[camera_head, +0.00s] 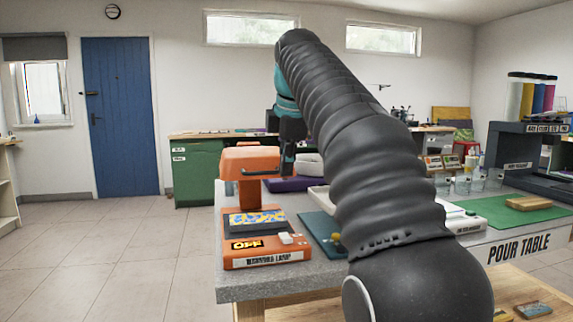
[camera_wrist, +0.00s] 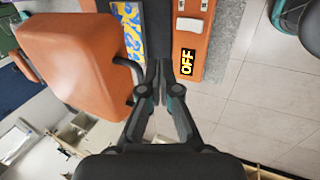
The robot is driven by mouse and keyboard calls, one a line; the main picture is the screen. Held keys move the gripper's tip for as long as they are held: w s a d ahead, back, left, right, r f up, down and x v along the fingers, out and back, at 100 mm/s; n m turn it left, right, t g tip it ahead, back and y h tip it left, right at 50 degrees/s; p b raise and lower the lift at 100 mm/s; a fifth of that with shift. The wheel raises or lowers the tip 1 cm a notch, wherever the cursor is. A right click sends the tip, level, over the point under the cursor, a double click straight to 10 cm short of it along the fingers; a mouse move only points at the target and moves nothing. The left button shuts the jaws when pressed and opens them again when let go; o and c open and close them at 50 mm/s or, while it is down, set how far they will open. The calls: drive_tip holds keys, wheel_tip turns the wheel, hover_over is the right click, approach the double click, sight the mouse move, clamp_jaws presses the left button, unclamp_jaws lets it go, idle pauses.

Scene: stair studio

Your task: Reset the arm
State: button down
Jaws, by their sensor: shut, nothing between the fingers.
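My arm, in a dark ribbed sleeve, reaches up and over the table in the head view, bending down at its far end. My gripper (camera_head: 288,168) points down just right of the orange lamp's head (camera_head: 248,160). In the wrist view my gripper (camera_wrist: 159,68) has its fingers together with nothing between them. The orange lamp's head (camera_wrist: 75,45) is close on the left there.
The grey tabletop (camera_head: 233,288) has a "POUR TABLE" label (camera_head: 519,248). A green mat (camera_head: 495,215) with a wooden block (camera_head: 528,203), clear cups (camera_head: 477,184) and a dark rack (camera_head: 520,160) stand at right. Open tiled floor (camera_head: 100,250) lies at left.

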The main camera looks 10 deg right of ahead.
idle(0.3)
drive_tip(key=s+f+m+t, duration=0.1)
drive_tip(key=s+f+m, duration=1.7)
drive_tip(key=s+f, duration=1)
wheel_tip(320, 180, down, 3)
drive_tip(key=shift+s+f, duration=0.15)
drive_tip(key=shift+s, duration=0.15)
